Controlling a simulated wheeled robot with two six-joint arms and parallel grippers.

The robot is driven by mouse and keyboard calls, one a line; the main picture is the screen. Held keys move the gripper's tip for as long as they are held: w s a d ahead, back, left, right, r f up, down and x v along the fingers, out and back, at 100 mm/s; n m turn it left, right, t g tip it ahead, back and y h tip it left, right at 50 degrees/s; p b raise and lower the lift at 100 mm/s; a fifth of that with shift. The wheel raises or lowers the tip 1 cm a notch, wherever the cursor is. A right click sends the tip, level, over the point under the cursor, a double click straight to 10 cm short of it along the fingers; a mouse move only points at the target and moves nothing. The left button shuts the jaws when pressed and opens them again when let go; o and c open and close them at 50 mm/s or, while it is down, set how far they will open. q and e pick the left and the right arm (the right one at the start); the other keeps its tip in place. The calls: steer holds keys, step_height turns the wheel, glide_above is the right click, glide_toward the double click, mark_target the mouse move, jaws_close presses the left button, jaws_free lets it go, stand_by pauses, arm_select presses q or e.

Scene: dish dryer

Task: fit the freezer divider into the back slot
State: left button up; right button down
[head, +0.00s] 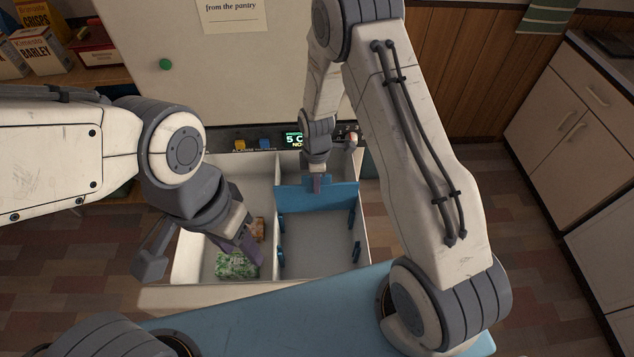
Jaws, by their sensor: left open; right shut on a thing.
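The blue freezer divider (335,198) stands roughly upright across the rear part of the right-hand compartment in the head view. My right gripper (317,184) is shut on its top edge near the middle. Blue slot rails (281,252) show on both side walls of that compartment, in front of the divider. Whether the divider's ends sit in the back slot cannot be told; its lower edge and the back slot are not clearly visible. My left gripper (196,258) is open and empty over the left-hand compartment.
The white freezer chest (180,297) has a centre wall between its compartments. A green bag (236,265) and an orange packet (258,229) lie in the left one. The right compartment's floor is clear. A control panel with a lit display (293,139) and the raised lid (220,75) are behind.

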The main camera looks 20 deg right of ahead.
mark_target(317, 210)
stand_by(0.4)
steer(key=shift+f+b, duration=3.95)
steer(key=shift+f, duration=2.05)
steer(key=c, duration=0.8)
jaws_free()
steer(key=shift+c, duration=0.2)
steer(key=shift+r, duration=0.1)
step_height(317, 210, up, 10)
steer(key=p, duration=0.1)
steer(key=shift+r, duration=0.15)
